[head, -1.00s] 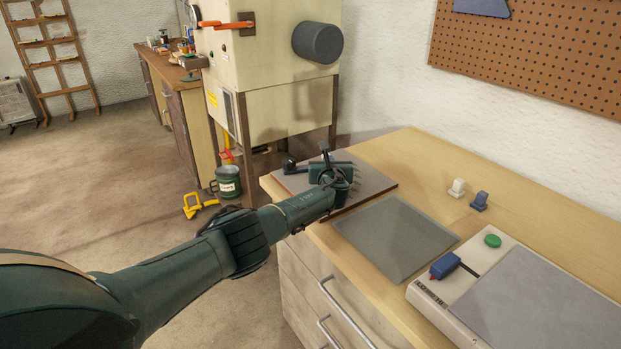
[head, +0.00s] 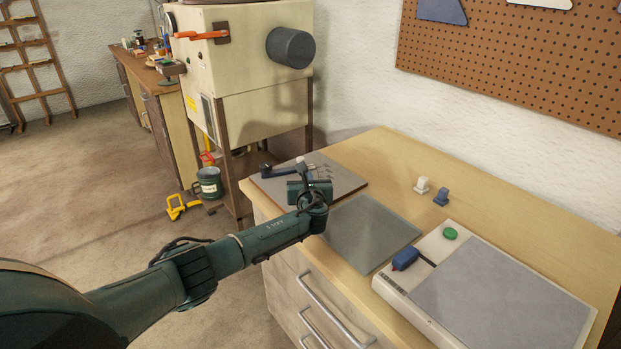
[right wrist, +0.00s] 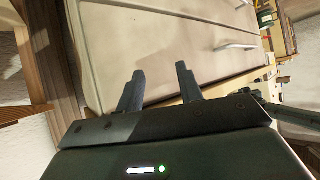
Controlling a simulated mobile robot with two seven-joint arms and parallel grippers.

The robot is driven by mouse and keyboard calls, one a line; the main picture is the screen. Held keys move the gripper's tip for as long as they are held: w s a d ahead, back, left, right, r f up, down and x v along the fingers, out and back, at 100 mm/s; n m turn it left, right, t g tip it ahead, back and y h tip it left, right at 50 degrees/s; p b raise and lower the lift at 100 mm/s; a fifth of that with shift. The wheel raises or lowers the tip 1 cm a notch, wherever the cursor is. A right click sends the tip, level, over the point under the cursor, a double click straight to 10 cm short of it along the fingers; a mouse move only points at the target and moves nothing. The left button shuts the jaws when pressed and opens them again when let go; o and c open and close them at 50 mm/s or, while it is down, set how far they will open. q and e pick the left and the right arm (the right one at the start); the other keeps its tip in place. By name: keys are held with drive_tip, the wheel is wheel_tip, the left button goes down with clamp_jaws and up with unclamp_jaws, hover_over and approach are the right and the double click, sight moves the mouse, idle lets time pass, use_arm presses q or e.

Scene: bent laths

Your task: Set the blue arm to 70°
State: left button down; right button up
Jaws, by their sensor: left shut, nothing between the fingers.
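A dark board (head: 343,184) lies at the far left end of the wooden bench. On it is a dark blue arm (head: 281,170), lying roughly flat, with a dark knob at its left end. My left gripper (head: 301,168) is shut and empty, over the board by the right part of this arm. It hides part of the arm and the fixture, so I cannot tell if it touches them or read an angle. My right gripper (right wrist: 160,78) is open and empty in the right wrist view, with pale drawer fronts beyond it.
A grey-green mat (head: 368,236) lies right of the board. Nearer is a white device (head: 500,300) with a blue handle (head: 405,258) and a green button (head: 450,233). A cream cabinet (head: 240,70) stands back left.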

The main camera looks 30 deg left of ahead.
use_arm(q)
drive_tip(key=shift+p+v, duration=0.35)
drive_tip(key=shift+v, duration=1.75)
drive_tip(key=shift+w+d+f, duration=0.1)
drive_tip(key=shift+d, duration=0.05)
